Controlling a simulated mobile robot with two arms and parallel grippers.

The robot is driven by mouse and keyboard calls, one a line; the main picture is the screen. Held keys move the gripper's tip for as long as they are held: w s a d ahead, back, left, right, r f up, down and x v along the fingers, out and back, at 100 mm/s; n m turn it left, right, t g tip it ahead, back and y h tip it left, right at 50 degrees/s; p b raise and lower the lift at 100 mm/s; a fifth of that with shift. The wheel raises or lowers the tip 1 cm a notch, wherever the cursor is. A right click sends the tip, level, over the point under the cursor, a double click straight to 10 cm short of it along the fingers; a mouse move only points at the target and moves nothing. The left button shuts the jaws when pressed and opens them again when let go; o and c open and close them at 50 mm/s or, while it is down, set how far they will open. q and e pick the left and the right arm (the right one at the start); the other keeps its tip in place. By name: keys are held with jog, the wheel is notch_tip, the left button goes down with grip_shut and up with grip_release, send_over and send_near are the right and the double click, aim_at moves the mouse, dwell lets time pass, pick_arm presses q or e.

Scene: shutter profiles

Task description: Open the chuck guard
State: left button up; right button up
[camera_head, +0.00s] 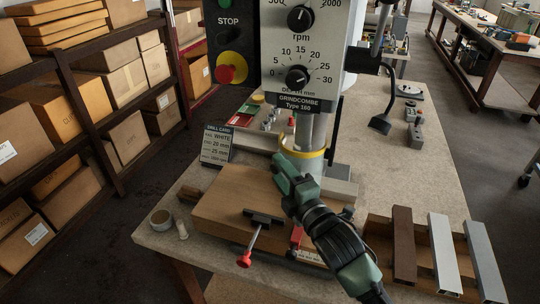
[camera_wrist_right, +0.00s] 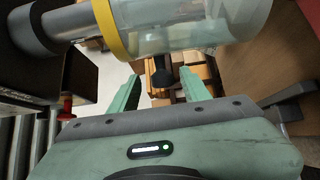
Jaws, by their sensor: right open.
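The chuck guard (camera_head: 317,155) is a clear cylinder with a yellow rim, below the drill press head (camera_head: 300,60). In the right wrist view the clear guard (camera_wrist_right: 190,28) and its yellow band cross the top of the picture, beyond the fingers and not between them. My right gripper (camera_head: 281,162) is close to the yellow rim at its lower left in the head view. Its two fingers (camera_wrist_right: 160,92) are apart with nothing held between them. Whether a finger touches the rim cannot be told. My left gripper is not in view.
A wooden block (camera_head: 225,212) with a red-knobbed clamp (camera_head: 258,228) sits under my right arm. Dark and light profiles (camera_head: 445,255) lie at the right. A drill card (camera_head: 216,146) stands behind the block. A red emergency knob (camera_head: 226,74) is on the left panel.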

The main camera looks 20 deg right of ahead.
jog(key=w, duration=0.1)
jog(key=w+a, duration=0.1)
jog(key=shift+w+r+p, duration=0.1)
jog(key=shift+w+p, duration=0.25)
jog(key=shift+w+a+f, duration=0.1)
jog(key=shift+w+f, duration=0.05)
jog(key=shift+w, duration=0.45)
jog(key=shift+w+f, duration=0.15)
jog(key=shift+w, duration=0.45)
jog(key=shift+s, duration=0.1)
jog(key=shift+c, duration=0.6)
grip_shut()
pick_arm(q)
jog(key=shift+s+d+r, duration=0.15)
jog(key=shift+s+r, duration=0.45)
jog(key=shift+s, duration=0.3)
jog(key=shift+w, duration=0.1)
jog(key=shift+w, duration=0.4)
